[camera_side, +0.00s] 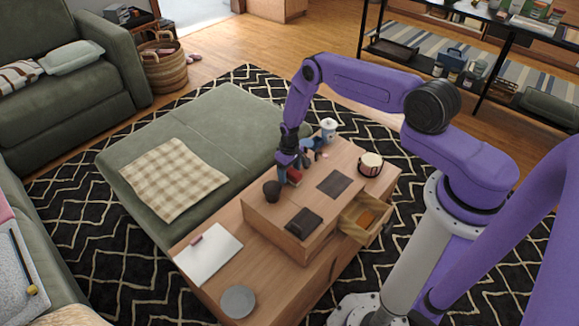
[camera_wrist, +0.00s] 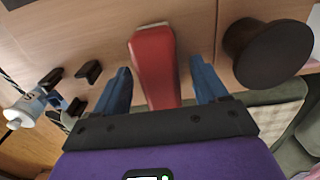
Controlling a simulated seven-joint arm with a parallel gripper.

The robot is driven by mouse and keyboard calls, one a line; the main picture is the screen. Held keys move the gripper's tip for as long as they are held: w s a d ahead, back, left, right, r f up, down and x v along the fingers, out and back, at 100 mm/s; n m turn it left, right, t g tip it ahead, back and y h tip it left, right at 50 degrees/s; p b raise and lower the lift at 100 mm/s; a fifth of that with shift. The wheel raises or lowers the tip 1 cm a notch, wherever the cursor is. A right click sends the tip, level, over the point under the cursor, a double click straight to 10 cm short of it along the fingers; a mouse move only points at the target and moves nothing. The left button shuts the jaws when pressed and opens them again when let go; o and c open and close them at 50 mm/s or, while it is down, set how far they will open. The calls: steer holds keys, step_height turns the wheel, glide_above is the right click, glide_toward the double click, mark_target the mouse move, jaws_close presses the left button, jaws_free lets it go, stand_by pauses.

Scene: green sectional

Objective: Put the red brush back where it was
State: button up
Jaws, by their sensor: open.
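My gripper (camera_wrist: 161,78) is open, with one blue finger on each side of the brush and a visible gap on both sides. In the side view my gripper (camera_side: 289,158) points down over the raised part of the wooden table. A small red part of the brush (camera_side: 295,176) shows just below it. Whether the brush touches the table cannot be told.
A dark round cup (camera_wrist: 266,53) stands close right of the brush. A white and blue figure (camera_side: 328,129) stands behind the gripper. A drum-like pot (camera_side: 371,163), dark mat (camera_side: 334,185) and dark wallet-like item (camera_side: 304,222) are nearby. A drawer (camera_side: 352,229) is open at the front.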

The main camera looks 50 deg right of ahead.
mark_target(289, 169)
step_height(289, 169, up, 12)
steer(key=shift+r, duration=0.2)
stand_by(0.4)
steer(key=s+a+r+n, duration=0.35)
steer(key=a+r, duration=0.45)
steer(key=r, duration=0.3)
steer(key=s+a+r+n, duration=0.2)
steer(key=s+a+r, duration=0.3)
steer(key=a+r, duration=0.4)
steer(key=s+a+r+n, duration=0.1)
steer(key=s+r+n, duration=0.3)
steer(key=s+r, duration=0.7)
steer(key=s+d+r+n, duration=0.1)
steer(key=s+d, duration=0.1)
steer(key=s, duration=0.6)
steer(key=s+d+n, duration=0.2)
steer(key=s, duration=0.6)
steer(key=shift+s+d+r, duration=0.25)
steer(key=shift+r, duration=0.15)
